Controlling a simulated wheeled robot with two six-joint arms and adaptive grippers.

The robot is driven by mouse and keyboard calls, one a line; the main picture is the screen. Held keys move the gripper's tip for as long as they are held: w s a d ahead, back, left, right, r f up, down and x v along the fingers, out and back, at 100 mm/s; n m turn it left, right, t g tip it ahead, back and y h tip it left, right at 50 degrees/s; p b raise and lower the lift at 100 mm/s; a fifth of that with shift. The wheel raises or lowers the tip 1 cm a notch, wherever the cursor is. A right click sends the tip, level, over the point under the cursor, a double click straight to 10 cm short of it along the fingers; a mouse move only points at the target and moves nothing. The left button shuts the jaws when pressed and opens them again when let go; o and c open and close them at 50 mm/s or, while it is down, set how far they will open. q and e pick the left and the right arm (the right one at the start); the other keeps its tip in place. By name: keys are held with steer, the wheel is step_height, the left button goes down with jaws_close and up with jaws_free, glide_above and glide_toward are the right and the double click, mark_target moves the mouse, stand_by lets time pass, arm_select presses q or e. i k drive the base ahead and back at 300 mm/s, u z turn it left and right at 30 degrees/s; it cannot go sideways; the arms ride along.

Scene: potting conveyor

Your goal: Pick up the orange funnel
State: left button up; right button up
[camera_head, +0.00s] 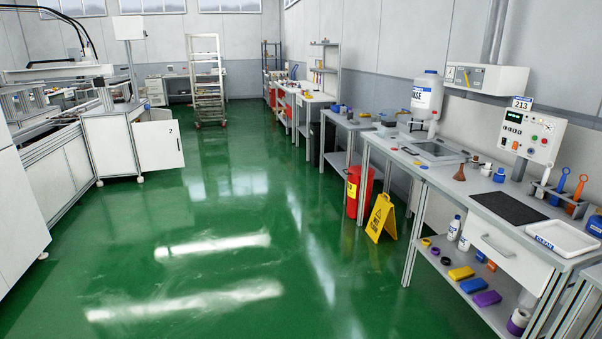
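A small brownish-orange funnel-shaped thing (459,174) stands on the right-hand workbench (428,173), wide end down and narrow end up. It is some distance off, between the sink and the black mat. At this size its exact shade is hard to tell. Neither of my grippers is in view.
A sink (438,150), a black mat (507,208), a white tray (563,238) and a control box (530,135) are on the bench. A yellow floor sign (381,217) and a red bin (360,190) stand beside it. The green floor (220,230) is clear.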

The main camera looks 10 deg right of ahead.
mark_target(460, 176)
steer(key=z, duration=0.3)
steer(key=i, duration=3.1)
steer(key=z, duration=0.75)
steer(key=i, duration=1.65)
steer(key=z, duration=3.3)
steer(key=k, duration=0.55)
steer(key=z, duration=0.25)
